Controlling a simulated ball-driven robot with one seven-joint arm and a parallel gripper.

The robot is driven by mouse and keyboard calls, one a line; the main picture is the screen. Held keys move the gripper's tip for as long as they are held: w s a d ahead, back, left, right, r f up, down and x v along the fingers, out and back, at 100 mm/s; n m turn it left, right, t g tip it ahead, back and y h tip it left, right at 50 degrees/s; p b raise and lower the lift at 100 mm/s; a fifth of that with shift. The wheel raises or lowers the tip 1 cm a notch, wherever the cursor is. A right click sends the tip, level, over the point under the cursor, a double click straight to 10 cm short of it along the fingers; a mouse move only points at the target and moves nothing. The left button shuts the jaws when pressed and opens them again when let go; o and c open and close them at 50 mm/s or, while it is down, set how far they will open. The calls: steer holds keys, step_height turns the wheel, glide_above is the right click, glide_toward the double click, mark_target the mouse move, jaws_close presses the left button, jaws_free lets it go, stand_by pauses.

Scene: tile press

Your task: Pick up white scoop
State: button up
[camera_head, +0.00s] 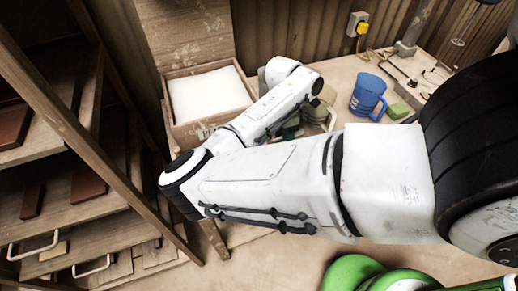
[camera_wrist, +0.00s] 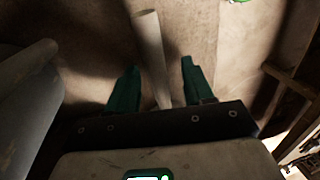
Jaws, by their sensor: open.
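In the wrist view a long, smooth white rod-like piece (camera_wrist: 149,50) runs between the two teal fingers of my gripper (camera_wrist: 157,77). It looks like the handle of the white scoop, but no scoop bowl can be made out. The fingers stand apart, with a visible gap on each side of the white piece, and do not clamp it. In the head view my white arm covers most of the spot where my gripper is, and I cannot pick out the scoop there.
A wooden rack (camera_head: 75,123) with brown tiles fills the left. Tools lie at the back right.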

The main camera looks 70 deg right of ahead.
jaws_close()
stand_by(0.3)
steer(key=shift+r, duration=0.1)
steer(key=shift+r+b, duration=0.3)
steer(key=shift+r, duration=0.1)
steer(key=s+a+r, duration=0.2)
steer(key=s+r, duration=0.4)
steer(key=s+a+r+p, duration=0.1)
steer(key=s+a+r, duration=0.2)
steer(key=s+r, duration=0.3)
steer(key=shift+s+a, duration=0.25)
steer(key=shift+s, duration=0.15)
